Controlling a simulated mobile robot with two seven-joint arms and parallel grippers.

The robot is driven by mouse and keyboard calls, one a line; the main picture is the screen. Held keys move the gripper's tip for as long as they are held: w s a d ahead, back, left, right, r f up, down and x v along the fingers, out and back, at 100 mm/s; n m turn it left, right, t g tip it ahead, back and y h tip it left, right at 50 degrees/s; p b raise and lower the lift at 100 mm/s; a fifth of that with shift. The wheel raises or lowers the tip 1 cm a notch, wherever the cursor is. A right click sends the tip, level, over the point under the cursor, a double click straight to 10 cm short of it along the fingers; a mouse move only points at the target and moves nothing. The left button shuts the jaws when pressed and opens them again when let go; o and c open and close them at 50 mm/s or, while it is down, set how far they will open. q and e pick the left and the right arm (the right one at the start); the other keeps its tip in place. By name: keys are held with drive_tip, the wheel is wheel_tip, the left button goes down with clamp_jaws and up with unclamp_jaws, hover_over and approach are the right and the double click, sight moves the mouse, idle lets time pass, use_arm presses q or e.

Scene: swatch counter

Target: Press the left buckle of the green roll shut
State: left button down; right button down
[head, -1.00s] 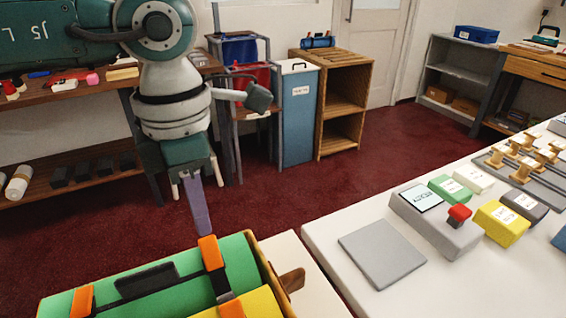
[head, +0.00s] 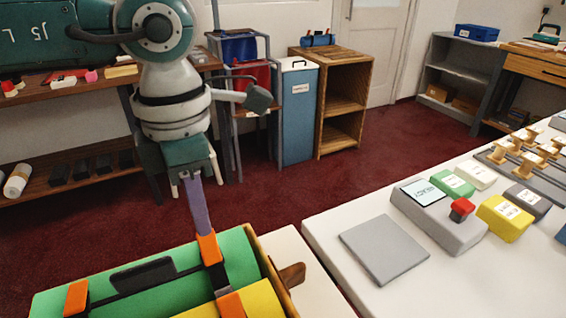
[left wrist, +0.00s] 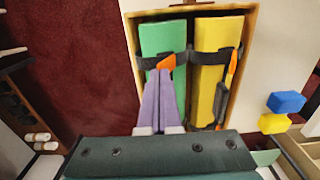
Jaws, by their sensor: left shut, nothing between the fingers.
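The green roll (head: 190,268) lies in a wooden case beside a yellow roll (head: 262,298). Dark straps with orange buckles cross the green roll; one buckle (head: 76,296) is near its left end in the head view, another buckle (head: 211,252) near its right end. My left gripper (head: 205,233) is shut and empty, pointing down with purple fingertips at the right-hand one of these. They look to be at or touching it. In the left wrist view the fingertips (left wrist: 161,72) overlap that orange buckle (left wrist: 168,61). Whether it is latched I cannot tell. My right gripper is not in view.
The wooden case rim (head: 272,270) stands close to the fingers. A white counter (head: 330,235) to the right holds a grey pad (head: 383,248), a device with a red button (head: 461,209) and coloured blocks. Red floor lies beyond.

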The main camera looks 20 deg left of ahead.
use_arm(q)
drive_tip(key=shift+w+a+f+b, duration=0.1)
drive_tip(key=shift+a+f+b, duration=0.05)
drive_tip(key=shift+f+b, duration=0.65)
drive_tip(key=shift+w+a+f+b, duration=0.1)
drive_tip(key=shift+f+b, duration=0.6)
drive_tip(key=shift+f, duration=0.1)
drive_tip(key=shift+r, duration=0.2)
wheel_tip(320, 180, up, 8)
drive_tip(key=p, duration=0.6)
drive_tip(key=shift+f, duration=0.15)
drive_tip(key=shift+d, duration=0.1)
